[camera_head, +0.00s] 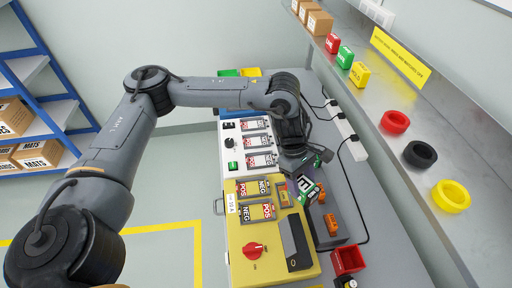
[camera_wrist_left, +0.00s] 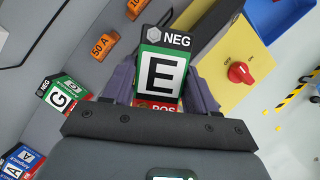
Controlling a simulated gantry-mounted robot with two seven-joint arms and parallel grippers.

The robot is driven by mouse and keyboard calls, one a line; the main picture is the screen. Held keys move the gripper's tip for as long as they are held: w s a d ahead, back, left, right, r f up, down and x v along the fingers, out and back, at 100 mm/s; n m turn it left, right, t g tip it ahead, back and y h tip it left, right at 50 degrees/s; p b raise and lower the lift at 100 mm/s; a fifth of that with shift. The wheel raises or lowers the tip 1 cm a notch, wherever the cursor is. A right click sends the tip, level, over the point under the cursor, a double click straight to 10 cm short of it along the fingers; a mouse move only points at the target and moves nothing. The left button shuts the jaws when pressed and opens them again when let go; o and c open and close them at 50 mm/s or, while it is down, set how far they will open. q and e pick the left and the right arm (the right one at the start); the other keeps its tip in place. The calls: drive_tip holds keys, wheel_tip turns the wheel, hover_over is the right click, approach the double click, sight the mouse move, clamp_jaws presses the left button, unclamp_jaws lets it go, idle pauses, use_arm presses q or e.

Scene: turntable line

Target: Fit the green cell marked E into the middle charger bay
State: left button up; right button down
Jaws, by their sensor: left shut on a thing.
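The green cell marked E (camera_wrist_left: 160,75) is between the fingers of my left gripper (camera_wrist_left: 160,92). Its NEG end points away from the gripper and its red POS end is at the gripper. In the head view the cell (camera_head: 306,191) hangs tilted beside the yellow box, below my left gripper (camera_head: 301,172). The white panel (camera_head: 229,154) has three stacked bays with POS and NEG labels; the middle bay (camera_head: 257,142) is left of my left wrist and apart from the cell. My right gripper is not in view.
The yellow box (camera_head: 238,270) with a red knob (camera_head: 253,250) is just below the white panel. Another green cell, marked G (camera_wrist_left: 62,96), and orange blocks (camera_wrist_left: 103,46) lie on the grey bench. A red bin (camera_head: 348,260) stands lower right. A shelf is at right.

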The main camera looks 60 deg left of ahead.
use_arm(q)
drive_tip(key=s+a+f+n+t+y+b, duration=0.1)
drive_tip(key=s+a+f+n+b, duration=0.15)
drive_tip(key=a, duration=0.75)
drive_tip(key=s+a+f+n+t+y+b, duration=0.15)
drive_tip(key=a+n, duration=0.25)
drive_tip(key=a, duration=0.6)
drive_tip(key=s+a+f+n+t+b, duration=0.1)
drive_tip(key=s+a+f+n+b, duration=0.2)
drive_tip(key=a, duration=0.7)
drive_tip(key=w+a+r+n+b, duration=0.35)
drive_tip(key=a+r, duration=0.25)
drive_tip(key=a, duration=0.2)
drive_tip(key=w+d+f+m+b, duration=0.1)
drive_tip(key=w+d+b, duration=0.4)
drive_tip(key=w+d, duration=0.9)
drive_tip(key=shift+m, duration=0.3)
drive_tip(key=shift+s+a+f+b, duration=0.7)
drive_tip(key=shift+s+a+f, duration=0.1)
drive_tip(key=shift+a+f, duration=1)
drive_tip(key=shift+s+a+f+b, duration=0.75)
drive_tip(key=shift+a+f, duration=0.8)
drive_tip(key=shift+f, duration=0.3)
drive_tip(key=shift+s+a+f+b, duration=0.7)
drive_tip(key=shift+s+a+f, duration=0.1)
drive_tip(key=shift+a+f, duration=1)
